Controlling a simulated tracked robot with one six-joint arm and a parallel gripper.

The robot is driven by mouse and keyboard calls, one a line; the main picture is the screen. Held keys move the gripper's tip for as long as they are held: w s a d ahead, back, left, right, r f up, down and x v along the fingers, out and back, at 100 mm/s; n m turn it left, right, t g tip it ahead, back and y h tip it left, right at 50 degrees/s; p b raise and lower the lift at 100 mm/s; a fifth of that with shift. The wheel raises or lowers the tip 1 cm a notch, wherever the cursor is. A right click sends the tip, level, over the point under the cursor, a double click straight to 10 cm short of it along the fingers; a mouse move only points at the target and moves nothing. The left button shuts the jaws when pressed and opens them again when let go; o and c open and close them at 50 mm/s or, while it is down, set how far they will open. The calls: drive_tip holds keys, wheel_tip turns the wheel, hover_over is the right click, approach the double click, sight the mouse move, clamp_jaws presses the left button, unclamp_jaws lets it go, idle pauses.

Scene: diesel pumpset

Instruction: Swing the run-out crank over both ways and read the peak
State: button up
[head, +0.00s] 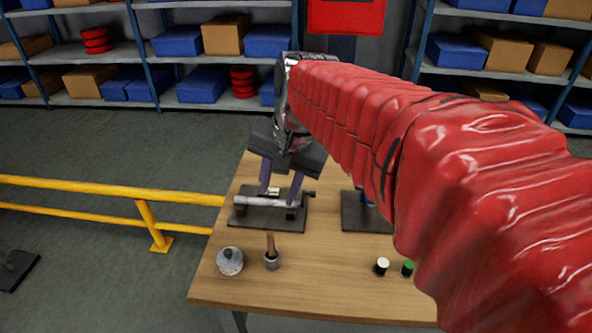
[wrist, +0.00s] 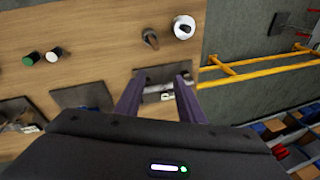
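My gripper (head: 279,196) points down over a dark base plate (head: 250,219) that carries a pale horizontal shaft (head: 252,202). A small dark end piece, perhaps the crank, shows at the shaft's right end. The two purple fingers are apart, one on each side of the middle of this fixture. In the wrist view the open fingers of my gripper (wrist: 160,80) frame the fixture's plate (wrist: 155,75), with a pale part between them. I cannot tell whether either finger touches the fixture. No dial reading is legible.
A wooden bench (head: 330,285) holds a second dark plate (head: 362,215) at the right, a round pale pot (head: 230,261), a cup with a brown handle (head: 272,261), and white-topped (head: 381,267) and green-topped (head: 407,268) pieces. A yellow rail (head: 110,190) runs left of it.

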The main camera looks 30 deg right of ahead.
drive_tip(key=w+d+f+m+y, duration=0.1)
drive_tip(key=w+d+m, duration=0.2)
drive_tip(key=d+m, duration=0.2)
drive_tip(key=w+d+f+m+g+y, duration=0.1)
drive_tip(key=d+m, duration=0.4)
drive_tip(key=d, duration=0.5)
drive_tip(key=w+d+f+m+y, duration=0.1)
drive_tip(key=w+d+f+m, duration=0.2)
drive_tip(key=w+d+m, duration=0.2)
drive_tip(key=d, duration=0.3)
drive_tip(key=shift+w+y, duration=0.25)
drive_tip(key=shift+y, duration=0.05)
drive_tip(key=shift+a, duration=0.1)
drive_tip(key=x, duration=1.3)
drive_tip(key=shift+s+a+f, duration=0.1)
drive_tip(key=shift+a+f, duration=0.05)
drive_tip(key=shift+f, duration=0.2)
clamp_jaws()
